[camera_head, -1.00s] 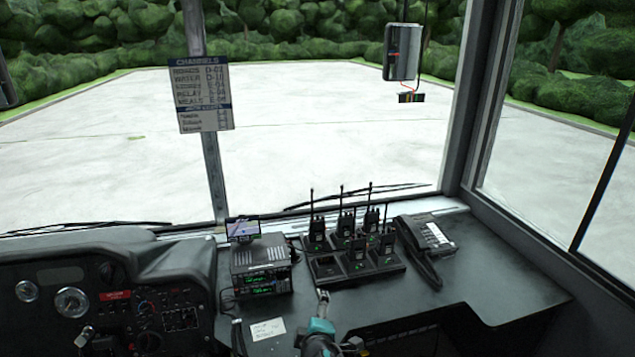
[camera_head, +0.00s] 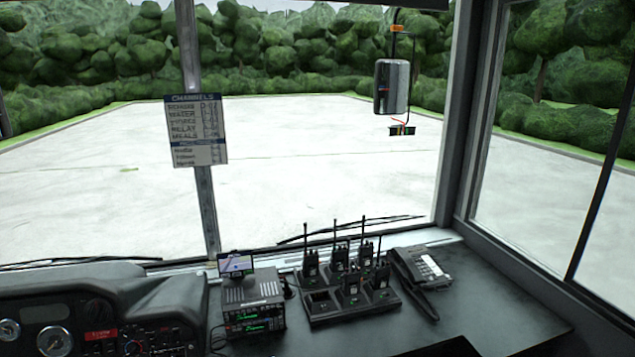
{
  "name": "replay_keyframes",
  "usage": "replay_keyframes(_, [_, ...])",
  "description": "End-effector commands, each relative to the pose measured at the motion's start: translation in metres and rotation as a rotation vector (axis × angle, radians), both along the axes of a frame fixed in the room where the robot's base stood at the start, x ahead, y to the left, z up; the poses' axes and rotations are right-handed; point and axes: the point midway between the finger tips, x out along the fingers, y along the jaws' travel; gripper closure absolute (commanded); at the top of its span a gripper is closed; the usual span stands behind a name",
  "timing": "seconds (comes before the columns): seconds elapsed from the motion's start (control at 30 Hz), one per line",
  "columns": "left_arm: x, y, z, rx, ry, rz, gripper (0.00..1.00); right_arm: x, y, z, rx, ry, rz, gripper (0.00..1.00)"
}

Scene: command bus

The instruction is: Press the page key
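A desk phone (camera_head: 424,268) with a dark body, a handset on its left side and a pale key panel (camera_head: 429,267) sits on the right part of the dashboard. A black radio unit (camera_head: 252,303) with green lit displays stands left of the middle. The individual keys are too small to read, and I cannot tell which one is the page key. Neither of my grippers shows in the head view.
A charging rack (camera_head: 384,301) holds several handheld radios with upright antennas, between the radio unit and the phone. A small screen (camera_head: 235,263) stands on the radio unit. A channels sign (camera_head: 196,130) hangs on the window post. The counter (camera_head: 490,310) right of the phone is clear.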

Motion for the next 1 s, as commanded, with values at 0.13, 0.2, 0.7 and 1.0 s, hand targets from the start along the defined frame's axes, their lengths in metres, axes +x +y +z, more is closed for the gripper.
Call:
replay_keyframes(0.13, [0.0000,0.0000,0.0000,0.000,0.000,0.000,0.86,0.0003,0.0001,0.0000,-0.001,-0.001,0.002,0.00])
replay_keyframes(0.2, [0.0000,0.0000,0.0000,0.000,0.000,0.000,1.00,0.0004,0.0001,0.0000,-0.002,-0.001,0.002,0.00])
replay_keyframes(0.7, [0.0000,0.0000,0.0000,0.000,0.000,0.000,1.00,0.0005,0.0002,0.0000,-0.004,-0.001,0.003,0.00])
replay_keyframes(1.0, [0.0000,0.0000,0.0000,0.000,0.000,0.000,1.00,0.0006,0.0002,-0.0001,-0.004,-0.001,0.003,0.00])
